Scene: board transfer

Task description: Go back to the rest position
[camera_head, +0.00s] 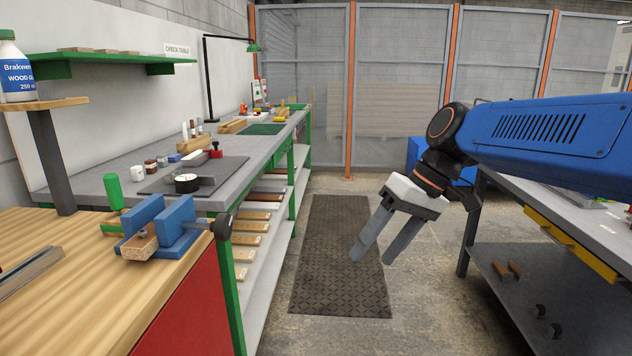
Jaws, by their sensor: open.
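My gripper (378,252) hangs in the air over the aisle, right of the picture's middle. Its two grey fingers point down and to the left, spread apart with nothing between them. My blue arm reaches in from the right edge. No bench or object touches the fingers.
A wooden bench (60,265) with a blue vise (158,226) stands at the left. A long grey bench (110,190) runs behind it. A grey table (600,232) stands at the right, under my arm. A dark mat (335,285) lies on the clear aisle floor. Mesh fencing (400,80) closes the back.

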